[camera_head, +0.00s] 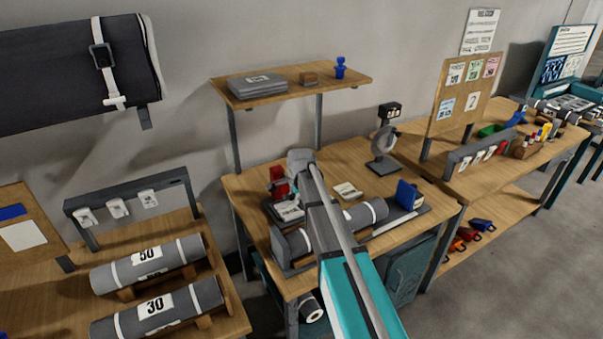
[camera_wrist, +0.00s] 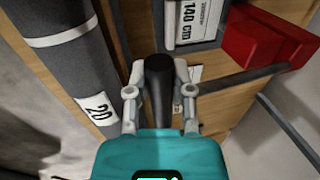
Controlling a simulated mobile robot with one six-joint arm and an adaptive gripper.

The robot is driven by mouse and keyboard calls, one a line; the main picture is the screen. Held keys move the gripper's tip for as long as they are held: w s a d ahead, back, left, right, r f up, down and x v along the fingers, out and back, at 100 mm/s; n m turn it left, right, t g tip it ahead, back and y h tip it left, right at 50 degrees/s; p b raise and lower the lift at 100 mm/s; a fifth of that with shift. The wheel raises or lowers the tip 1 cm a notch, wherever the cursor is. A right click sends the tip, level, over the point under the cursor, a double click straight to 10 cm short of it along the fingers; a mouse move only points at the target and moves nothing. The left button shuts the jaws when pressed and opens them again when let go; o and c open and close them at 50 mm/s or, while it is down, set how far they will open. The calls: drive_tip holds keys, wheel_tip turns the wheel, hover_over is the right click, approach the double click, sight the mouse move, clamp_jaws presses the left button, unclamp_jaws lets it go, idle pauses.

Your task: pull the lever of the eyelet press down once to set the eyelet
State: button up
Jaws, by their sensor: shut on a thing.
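The red eyelet press (camera_head: 279,182) stands at the left back of the middle workbench, partly hidden by my gripper (camera_head: 300,160). Its red body (camera_wrist: 265,40) fills the upper right of the wrist view. A black lever handle (camera_wrist: 158,95) points toward the wrist camera, between the two grey fingers of my gripper (camera_wrist: 159,72). The fingers are shut on this handle, one on each side. A dark bar (camera_wrist: 245,79) runs right from near the handle below the red body. The eyelet itself is not visible.
A dark grey roll (camera_head: 365,213) lies across the middle workbench (camera_head: 335,165) and passes behind my arm. In the wrist view a roll labelled 20 (camera_wrist: 70,55) is at the left. A shelf (camera_head: 300,82) hangs above the bench. A round-headed device (camera_head: 384,145) stands at its back right.

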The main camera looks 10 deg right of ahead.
drive_tip(key=shift+f, duration=0.15)
drive_tip(key=shift+f+b, duration=0.65)
drive_tip(key=shift+b, duration=0.15)
drive_tip(key=o, duration=0.8)
drive_tip(key=shift+r, duration=0.1)
